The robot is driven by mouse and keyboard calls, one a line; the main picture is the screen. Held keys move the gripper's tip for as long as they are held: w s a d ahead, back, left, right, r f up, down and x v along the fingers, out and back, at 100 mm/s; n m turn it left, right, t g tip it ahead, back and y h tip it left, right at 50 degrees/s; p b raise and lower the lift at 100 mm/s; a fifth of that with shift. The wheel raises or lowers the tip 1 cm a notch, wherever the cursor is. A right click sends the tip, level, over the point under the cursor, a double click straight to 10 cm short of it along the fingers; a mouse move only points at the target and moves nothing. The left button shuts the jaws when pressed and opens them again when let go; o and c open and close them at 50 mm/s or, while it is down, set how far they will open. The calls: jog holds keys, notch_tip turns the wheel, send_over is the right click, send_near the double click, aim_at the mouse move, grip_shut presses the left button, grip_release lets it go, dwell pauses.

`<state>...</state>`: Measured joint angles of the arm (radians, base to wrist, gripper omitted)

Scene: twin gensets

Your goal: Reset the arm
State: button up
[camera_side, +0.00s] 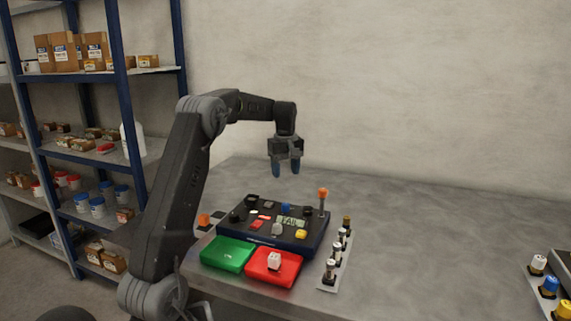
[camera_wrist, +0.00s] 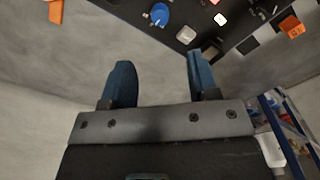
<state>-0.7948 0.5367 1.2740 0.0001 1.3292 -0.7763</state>
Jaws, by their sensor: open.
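My gripper (camera_side: 288,171) hangs in the air above the back of the dark control panel (camera_side: 238,229), fingers pointing down. Its two blue fingers are apart with nothing between them. The gripper also shows in the wrist view (camera_wrist: 160,85), open over bare grey table. The panel carries knobs, buttons, an orange-topped lever (camera_side: 322,195) and a small display (camera_side: 291,222) that appears to read FAIL. Part of the panel shows upside down at the top of the wrist view (camera_wrist: 185,32).
A green tray (camera_side: 222,256) and a red tray (camera_side: 264,277) holding a white-topped piece (camera_side: 274,261) sit before the panel. A strip with several capped pieces (camera_side: 328,284) stands right of them. Shelving (camera_side: 128,100) is at left. The table's right middle (camera_side: 430,240) is clear.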

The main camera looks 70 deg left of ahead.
notch_tip(320, 180, up, 2)
jog(key=shift+r, duration=0.1)
dwell(0.4)
jog(key=s+d+r+m+t, duration=0.1)
jog(key=d+r+m, duration=0.15)
jog(key=d, duration=0.55)
jog(key=s+d+r+m+t+y, duration=0.1)
jog(key=s+d+r+m, duration=0.15)
jog(key=d, duration=0.45)
jog(key=s+d+r+m+t, duration=0.15)
jog(key=d+m, duration=0.25)
jog(key=d, duration=0.4)
jog(key=s+d+f+m, duration=0.1)
jog(key=s+d+m, duration=0.2)
jog(key=s+d, duration=0.1)
jog(key=s+d+f+m+t, duration=0.1)
jog(key=s+d+f+m, duration=0.1)
jog(key=s+d, duration=0.3)
jog(key=s+d+f+m+t+h, duration=0.1)
jog(key=s+d+f+m, duration=0.1)
jog(key=s+d+m, duration=0.2)
jog(key=shift+s+d+f, duration=0.25)
jog(key=shift+s+d, duration=0.05)
jog(key=shift+d, duration=0.5)
